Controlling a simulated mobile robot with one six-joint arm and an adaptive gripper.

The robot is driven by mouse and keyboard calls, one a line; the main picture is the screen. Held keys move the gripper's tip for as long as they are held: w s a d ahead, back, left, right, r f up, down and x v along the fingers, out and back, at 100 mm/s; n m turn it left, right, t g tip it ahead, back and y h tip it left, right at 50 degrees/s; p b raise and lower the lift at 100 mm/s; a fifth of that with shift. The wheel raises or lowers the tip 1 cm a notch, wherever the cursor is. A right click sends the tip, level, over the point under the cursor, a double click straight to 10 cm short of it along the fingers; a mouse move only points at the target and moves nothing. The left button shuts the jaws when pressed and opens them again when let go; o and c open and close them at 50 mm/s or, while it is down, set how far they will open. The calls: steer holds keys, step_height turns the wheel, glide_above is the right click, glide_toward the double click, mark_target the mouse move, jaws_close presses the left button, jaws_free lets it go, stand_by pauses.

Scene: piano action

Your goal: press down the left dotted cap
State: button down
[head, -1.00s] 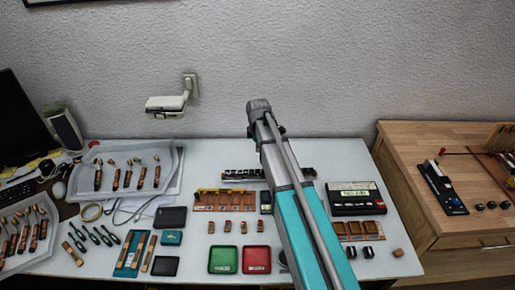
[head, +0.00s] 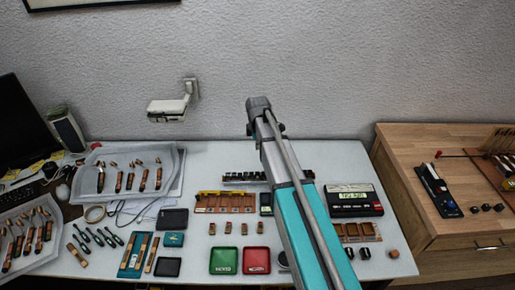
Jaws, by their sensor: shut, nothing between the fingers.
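Two small dark round caps stand side by side on the white table, right of my arm: a left one (head: 350,253) and a right one (head: 364,254). They are too small to show any dots. Three more dark round pieces (head: 486,208) sit on the wooden cabinet at the right. My teal and grey arm rises from the bottom across the table, and its grey upper joint stands high before the wall. I cannot make out my gripper's fingers; it is not visible in this view.
A black device with a display (head: 354,200) and a brown compartment tray (head: 357,232) stand behind the two caps. A small brown block (head: 393,254) is to their right. Green (head: 224,260) and red (head: 257,260) trays lie left of my arm, which hides part of the table.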

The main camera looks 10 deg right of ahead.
mark_target(258, 174)
steer(key=shift+s+g, duration=0.3)
steer(key=shift+s, duration=0.3)
steer(key=shift+f, duration=0.15)
step_height(258, 174, down, 14)
steer(key=b, duration=1.4)
steer(key=shift+r, duration=0.2)
